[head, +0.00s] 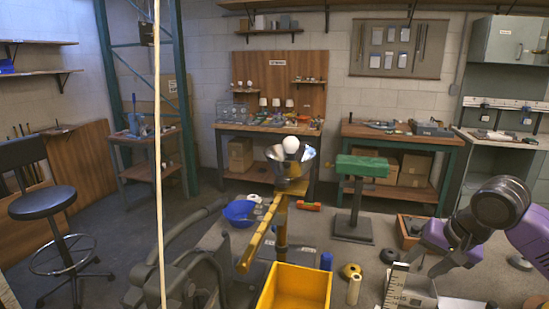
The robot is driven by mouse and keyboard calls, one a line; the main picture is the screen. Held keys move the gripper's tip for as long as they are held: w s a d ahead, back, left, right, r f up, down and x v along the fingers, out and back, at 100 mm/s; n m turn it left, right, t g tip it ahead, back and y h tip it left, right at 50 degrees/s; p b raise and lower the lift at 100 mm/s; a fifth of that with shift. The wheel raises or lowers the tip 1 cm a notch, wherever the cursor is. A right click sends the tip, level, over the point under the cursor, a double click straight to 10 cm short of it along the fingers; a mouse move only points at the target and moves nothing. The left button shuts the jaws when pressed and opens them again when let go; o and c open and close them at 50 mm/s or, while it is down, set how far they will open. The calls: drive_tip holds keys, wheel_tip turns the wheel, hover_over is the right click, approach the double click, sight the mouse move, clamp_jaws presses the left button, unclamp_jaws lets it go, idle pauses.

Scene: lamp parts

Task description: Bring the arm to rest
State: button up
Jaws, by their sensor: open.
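My gripper (428,262) is at the lower right of the head view, at the end of my purple and grey arm. It points down and left, open, with nothing visible held in it. It is above or beside a pale block with dark markings (397,284); I cannot tell whether they touch. Left of it, a white bulb (291,145) sits upright in a shiny dish (277,153) on top of a yellow stand (281,215).
A yellow bin (295,290) stands at the front centre. A blue bowl (240,213), a green-topped stand (353,205), a cream cylinder (353,290) and a dark round part (388,257) are nearby. A wooden tray (408,238) is behind my gripper. Workbenches line the back wall.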

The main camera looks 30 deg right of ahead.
drive_tip(key=w+a+r+n+t, duration=0.25)
drive_tip(key=w+r+t, duration=0.3)
drive_tip(key=w, duration=0.35)
drive_tip(key=w+a+r+t+h, duration=0.4)
drive_tip(key=w+a+r+t, duration=0.2)
drive_tip(key=a+r+t, duration=0.5)
drive_tip(key=s+a+f+n+g+y, duration=0.1)
drive_tip(key=s+a+f+n+g, duration=0.1)
drive_tip(key=s+a+f, duration=0.6)
drive_tip(key=s+a+f+n+g+y, duration=0.2)
drive_tip(key=s+a+f+n, duration=0.2)
drive_tip(key=s+a+f, duration=0.4)
drive_tip(key=s+a+f+n+g+y, duration=0.2)
drive_tip(key=s+a+f, duration=0.6)
drive_tip(key=s, duration=1.1)
drive_tip(key=shift+s+a+n, duration=0.15)
drive_tip(key=shift+a+n, duration=0.05)
drive_tip(key=shift+n, duration=0.85)
drive_tip(key=shift+d+f+g, duration=0.1)
drive_tip(key=shift+g, duration=0.15)
